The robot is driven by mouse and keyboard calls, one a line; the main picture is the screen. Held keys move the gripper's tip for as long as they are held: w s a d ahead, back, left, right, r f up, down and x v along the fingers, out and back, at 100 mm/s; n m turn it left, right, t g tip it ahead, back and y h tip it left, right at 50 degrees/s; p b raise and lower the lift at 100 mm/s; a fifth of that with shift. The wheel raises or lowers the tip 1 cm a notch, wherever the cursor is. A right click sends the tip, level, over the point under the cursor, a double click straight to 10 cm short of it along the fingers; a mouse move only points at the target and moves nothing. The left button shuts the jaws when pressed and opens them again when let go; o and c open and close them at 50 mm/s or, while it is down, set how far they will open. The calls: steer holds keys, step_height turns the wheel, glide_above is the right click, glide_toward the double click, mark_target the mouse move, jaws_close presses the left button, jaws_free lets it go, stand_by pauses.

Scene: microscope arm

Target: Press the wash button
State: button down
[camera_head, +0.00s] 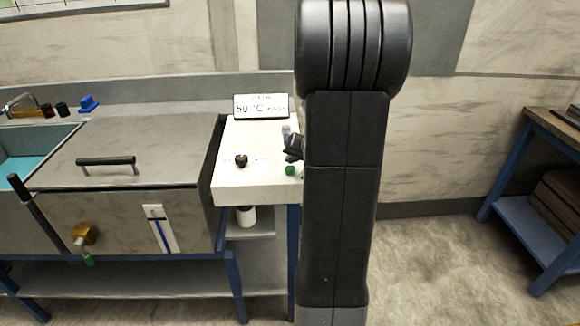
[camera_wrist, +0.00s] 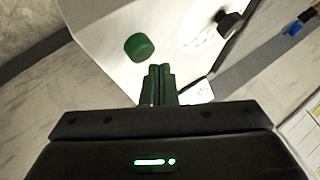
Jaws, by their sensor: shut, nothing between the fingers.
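A green round button (camera_head: 290,170) sits on the white control box (camera_head: 255,185), right of a black knob (camera_head: 241,160). I cannot read a label naming it as the wash button. In the wrist view the green button (camera_wrist: 139,46) is just beyond and left of my fingertips. My gripper (camera_wrist: 160,69) is shut and empty, with a visible gap to the button. In the head view my gripper (camera_head: 292,150) shows at the box's right side, partly hidden by my arm. The knob also shows in the wrist view (camera_wrist: 229,21).
A sign reading 50 °C (camera_head: 261,106) stands at the back of the box. To the left are a lidded metal tank (camera_head: 140,150) and a sink with blue water (camera_head: 30,150). A blue-legged table (camera_head: 540,190) stands at the right, with open floor between.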

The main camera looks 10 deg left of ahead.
mark_target(293, 170)
steer(key=shift+r+p, duration=1.55)
steer(key=shift+r, duration=1)
steer(key=shift+f, duration=0.25)
step_height(293, 170, down, 2)
steer(key=shift+f+b, duration=0.1)
steer(key=shift+b, duration=0.8)
steer(key=r+p, duration=0.1)
steer(key=p, duration=0.3)
steer(key=shift+r, duration=0.15)
step_height(293, 170, up, 5)
steer(key=p, duration=0.3)
